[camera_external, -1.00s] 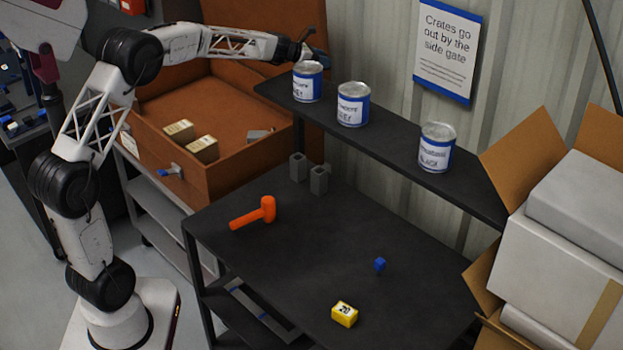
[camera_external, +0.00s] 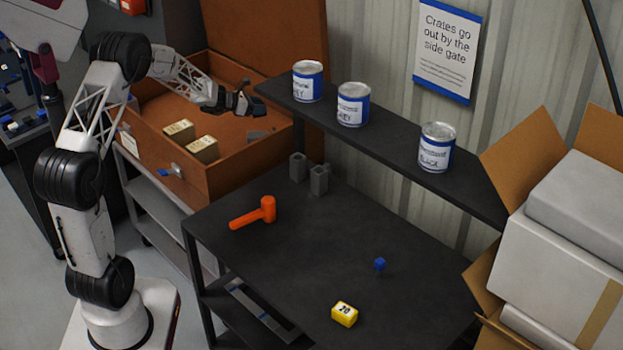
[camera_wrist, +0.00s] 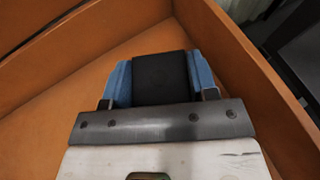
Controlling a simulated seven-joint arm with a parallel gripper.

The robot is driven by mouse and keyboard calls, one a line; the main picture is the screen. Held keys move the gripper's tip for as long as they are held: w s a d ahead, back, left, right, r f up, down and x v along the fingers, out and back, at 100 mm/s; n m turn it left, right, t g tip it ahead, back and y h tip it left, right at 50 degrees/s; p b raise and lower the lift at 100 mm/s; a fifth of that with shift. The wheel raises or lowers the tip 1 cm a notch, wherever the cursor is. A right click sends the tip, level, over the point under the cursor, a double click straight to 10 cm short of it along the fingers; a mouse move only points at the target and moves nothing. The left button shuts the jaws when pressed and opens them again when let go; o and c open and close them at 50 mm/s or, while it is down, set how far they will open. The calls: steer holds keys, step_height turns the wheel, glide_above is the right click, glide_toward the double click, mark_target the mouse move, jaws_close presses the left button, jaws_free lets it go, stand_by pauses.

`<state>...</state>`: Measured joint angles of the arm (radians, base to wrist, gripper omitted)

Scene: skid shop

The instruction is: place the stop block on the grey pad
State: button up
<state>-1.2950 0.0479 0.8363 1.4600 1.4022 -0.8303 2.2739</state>
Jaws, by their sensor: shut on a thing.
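My gripper (camera_external: 250,103) is over the open orange-brown case, at the case's right side near the dark upper shelf. In the wrist view a dark, near-black block, which I take for the stop block (camera_wrist: 162,77), sits between the two blue fingers of my gripper (camera_wrist: 160,80), which are shut on it. A small flat grey piece (camera_external: 260,135) lies in the case's right corner, below my gripper; it may be the grey pad, but I cannot tell for sure. The wrist view does not show it.
The case (camera_wrist: 45,105) has raised walls and an open lid. Two tan boxes (camera_external: 203,149) stand inside it. Several cans (camera_external: 353,104) stand on the upper shelf (camera_external: 395,138).

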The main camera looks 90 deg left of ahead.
mark_target(257, 134)
steer(key=shift+s+f, duration=0.25)
steer(key=shift+s, duration=0.15)
steer(key=shift+f, duration=0.1)
steer(key=shift+f, duration=1.9)
steer(key=shift+f, duration=0.1)
steer(key=shift+f, duration=1.9)
steer(key=o, duration=1.2)
steer(key=shift+f, duration=0.15)
